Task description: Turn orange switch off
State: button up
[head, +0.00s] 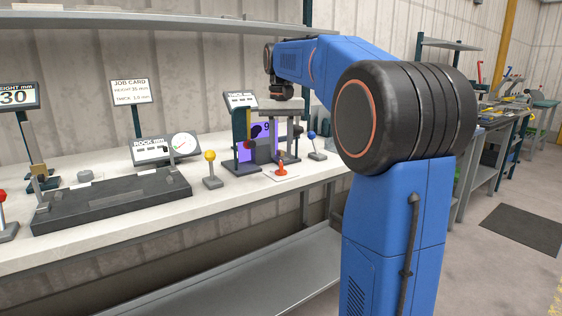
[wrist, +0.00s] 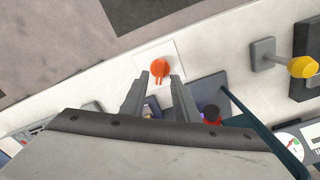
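The orange switch (head: 282,171) is a small rotary knob on a white square plate (head: 272,177) on the bench top. In the wrist view the orange switch (wrist: 159,71) lies just beyond my fingertips, with two small prongs pointing toward the gripper. My gripper (wrist: 158,80) has its two grey fingers apart, with nothing between them that I can make out. I cannot tell the exact height between fingertips and knob.
A yellow-knobbed lever (head: 210,157) stands left of the switch and a blue-knobbed lever (head: 312,135) stands right. A dark stand with a display (head: 242,100) rises close behind. A dark fixture (head: 110,200) and a gauge panel (head: 165,148) are further left. The bench front edge is near the switch.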

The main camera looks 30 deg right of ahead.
aim_at(281, 163)
jog(key=shift+f, duration=2.2)
grip_shut()
